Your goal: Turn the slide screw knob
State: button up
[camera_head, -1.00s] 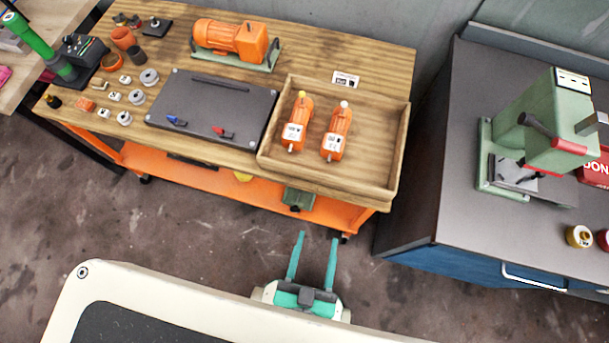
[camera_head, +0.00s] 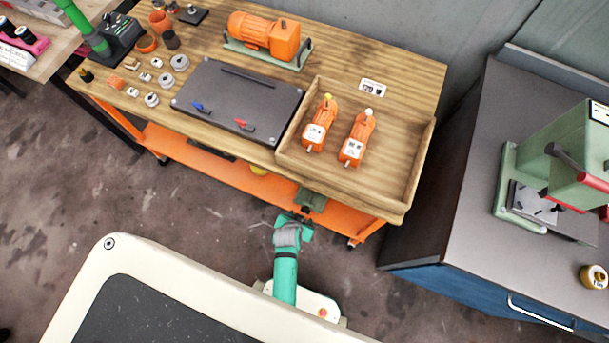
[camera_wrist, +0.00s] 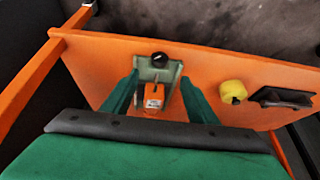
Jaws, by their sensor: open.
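A round black knob (camera_wrist: 160,59) sits at the far end of a small green device (camera_wrist: 148,73) on the orange lower shelf. I take it to be the slide screw knob. An orange block with a pale label (camera_wrist: 154,96) is on the same device. My gripper (camera_wrist: 159,80) is open and empty in the wrist view, its teal fingers appearing on either side of the device. I cannot tell the remaining distance. In the head view, my gripper (camera_head: 296,220) is just in front of the cart, near the green device (camera_head: 312,199), whose knob is not clear there.
The orange shelf (camera_wrist: 215,65) also carries a yellow object (camera_wrist: 232,92) and a dark tray-like object (camera_wrist: 285,97). The wooden tabletop (camera_head: 350,66) overhangs the shelf. A wooden tray (camera_head: 400,172) holds two orange tools. A dark cabinet (camera_head: 465,215) stands to the right.

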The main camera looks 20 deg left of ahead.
aim_at(304, 211)
jog(key=shift+g+h, duration=0.3)
jog(key=shift+g, duration=0.1)
jog(key=shift+w+a+x, duration=0.15)
jog(key=shift+x, duration=2)
jog(key=shift+w+a+x, duration=0.1)
jog(key=shift+w+x, duration=0.05)
jog(key=shift+x, duration=2.05)
jog(key=shift+w+a+x, duration=0.15)
jog(key=shift+x, duration=2)
jog(key=shift+r, duration=0.2)
jog(key=c, duration=1.1)
